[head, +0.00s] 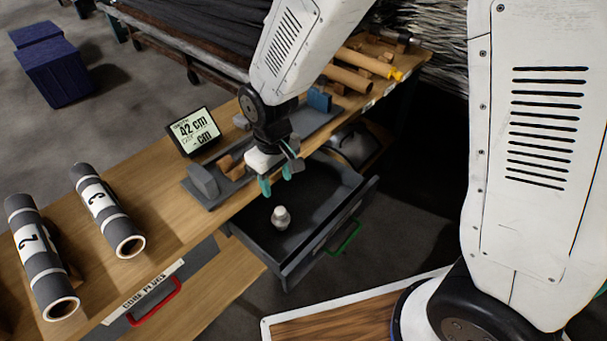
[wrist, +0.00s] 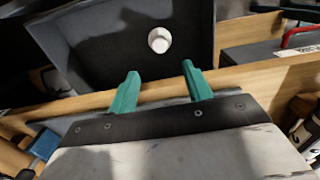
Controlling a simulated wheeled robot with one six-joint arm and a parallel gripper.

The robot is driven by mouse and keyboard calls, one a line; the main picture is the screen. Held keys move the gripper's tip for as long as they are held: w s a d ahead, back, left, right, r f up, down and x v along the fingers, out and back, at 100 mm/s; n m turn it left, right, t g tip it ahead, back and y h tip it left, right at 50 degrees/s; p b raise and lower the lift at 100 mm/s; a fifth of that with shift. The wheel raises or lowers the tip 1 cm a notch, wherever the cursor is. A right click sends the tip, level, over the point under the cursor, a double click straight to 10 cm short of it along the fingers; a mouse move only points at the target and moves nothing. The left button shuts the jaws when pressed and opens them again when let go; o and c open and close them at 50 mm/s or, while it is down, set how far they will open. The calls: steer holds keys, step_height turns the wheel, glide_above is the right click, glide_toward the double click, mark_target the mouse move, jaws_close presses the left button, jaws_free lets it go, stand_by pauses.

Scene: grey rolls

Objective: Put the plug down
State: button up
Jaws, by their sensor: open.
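A pale grey-white plug (head: 281,217) sits in the open dark grey drawer (head: 290,268), near the drawer's left side in the head view. In the wrist view the plug (wrist: 159,40) shows as a round light piece on the dark drawer floor (wrist: 110,45), beyond my fingertips. My gripper (head: 280,180) has green fingers and hangs over the table edge and the drawer's inner end. In the wrist view my gripper (wrist: 160,75) has its fingers apart with nothing between them. It is clear of the plug.
Two grey rolls, marked 2 (head: 40,255) and 3 (head: 108,210), lie on the wooden table at left. A display (head: 194,130) reading 42 cm stands behind a grey measuring fixture (head: 203,182). A closed drawer with a red handle (head: 155,302) is labelled core plugs. The open drawer's handle is green (head: 344,240).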

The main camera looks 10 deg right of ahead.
steer(key=s+d+r+m, duration=0.2)
steer(key=d+r, duration=0.6)
steer(key=r, duration=0.2)
steer(key=s+d+r+m, duration=0.2)
steer(key=s+d+r, duration=0.4)
steer(key=s, duration=0.2)
steer(key=s+d+r+m+t, duration=0.1)
steer(key=s+d+r+m, duration=0.1)
steer(key=s+d+r, duration=0.4)
steer(key=s, duration=0.3)
steer(key=shift+s+d+m, duration=0.2)
steer(key=shift+d+m, duration=0.1)
steer(key=shift+m, duration=0.1)
